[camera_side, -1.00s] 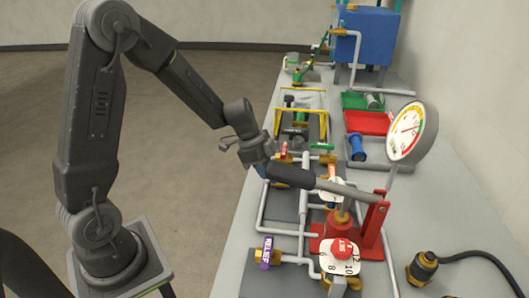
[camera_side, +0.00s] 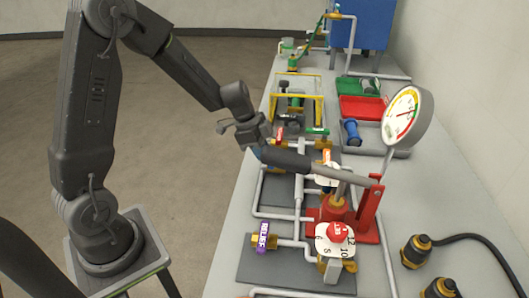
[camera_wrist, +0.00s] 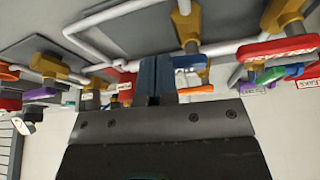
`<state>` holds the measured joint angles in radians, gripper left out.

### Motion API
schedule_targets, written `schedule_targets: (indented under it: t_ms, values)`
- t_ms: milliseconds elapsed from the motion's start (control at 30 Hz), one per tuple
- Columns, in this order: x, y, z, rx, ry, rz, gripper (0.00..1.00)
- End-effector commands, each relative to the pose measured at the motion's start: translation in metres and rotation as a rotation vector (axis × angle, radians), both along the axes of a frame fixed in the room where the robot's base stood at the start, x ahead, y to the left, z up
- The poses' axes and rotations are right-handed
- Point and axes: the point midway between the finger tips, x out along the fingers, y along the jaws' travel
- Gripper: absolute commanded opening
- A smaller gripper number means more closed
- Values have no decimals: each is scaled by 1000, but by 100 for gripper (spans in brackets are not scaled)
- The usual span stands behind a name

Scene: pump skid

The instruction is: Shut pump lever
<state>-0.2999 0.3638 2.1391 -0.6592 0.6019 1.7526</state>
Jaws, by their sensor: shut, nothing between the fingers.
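The pump lever is a grey bar with a dark grip (camera_side: 286,160), sloping down to the right to the red pump bracket (camera_side: 370,208) in the side view. My gripper (camera_side: 260,152) is at the free left end of the dark grip, very close to it; I cannot tell if they touch. In the wrist view its blue fingers (camera_wrist: 157,75) are together with nothing between them. The lever's grip cannot be made out in the wrist view.
A pressure gauge (camera_side: 406,117) stands behind the pump. Pipes and valves line the bench. Black connectors (camera_side: 416,250) sit at the right.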

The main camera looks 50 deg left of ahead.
Motion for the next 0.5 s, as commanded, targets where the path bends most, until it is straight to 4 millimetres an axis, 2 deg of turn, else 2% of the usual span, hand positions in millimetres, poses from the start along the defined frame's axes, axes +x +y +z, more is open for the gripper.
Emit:
schedule_targets:
  t_ms: [167, 500]
  values:
    - [-18, 27, 0, -1, 1, 7, 0]
    - [-34, 49, 68, 2, -4, 0, 0]
